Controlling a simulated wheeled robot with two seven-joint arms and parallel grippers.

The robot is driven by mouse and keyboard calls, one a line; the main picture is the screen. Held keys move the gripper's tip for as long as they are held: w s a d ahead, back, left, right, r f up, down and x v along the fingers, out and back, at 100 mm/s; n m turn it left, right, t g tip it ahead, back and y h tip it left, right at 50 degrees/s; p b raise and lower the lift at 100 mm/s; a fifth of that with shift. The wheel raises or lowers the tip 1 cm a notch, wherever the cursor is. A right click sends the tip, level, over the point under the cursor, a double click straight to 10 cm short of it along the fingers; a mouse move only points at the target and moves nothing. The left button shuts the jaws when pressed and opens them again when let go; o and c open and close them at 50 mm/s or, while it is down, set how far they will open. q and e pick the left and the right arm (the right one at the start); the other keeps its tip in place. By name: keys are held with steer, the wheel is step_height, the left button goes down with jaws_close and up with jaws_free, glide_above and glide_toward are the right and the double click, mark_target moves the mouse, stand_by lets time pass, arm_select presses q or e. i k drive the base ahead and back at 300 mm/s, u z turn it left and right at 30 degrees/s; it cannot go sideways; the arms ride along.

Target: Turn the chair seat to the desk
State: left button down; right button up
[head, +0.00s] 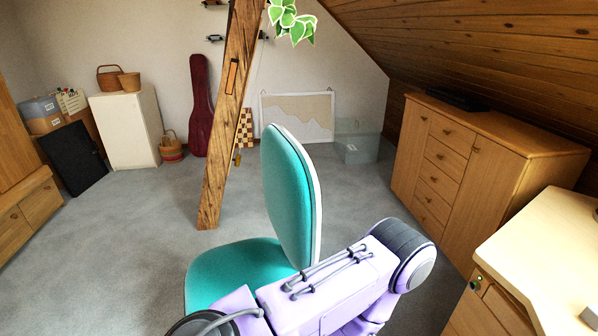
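The chair has a teal padded seat (235,268) and a tall teal backrest (287,195) with a white shell. The backrest stands on the right side of the seat, and its padded face points left, so the seat faces left, away from the desk. The pale wooden desk (555,255) is at the lower right and is cut off by the picture edge. A lilac arm of mine covers the near right part of the seat and the chair's base. I cannot tell whether the arm touches the chair. Neither gripper shows.
A slanted timber brace (228,120) rises from the floor behind the chair. A wooden cabinet (480,165) stands at the right under the sloping ceiling. A white cabinet (128,128) and a red instrument case (200,110) are at the back. The grey carpet (120,245) left of the chair is clear.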

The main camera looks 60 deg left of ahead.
mark_target(255, 263)
steer(key=u, duration=0.9)
steer(key=i, duration=0.85)
steer(key=u, duration=0.9)
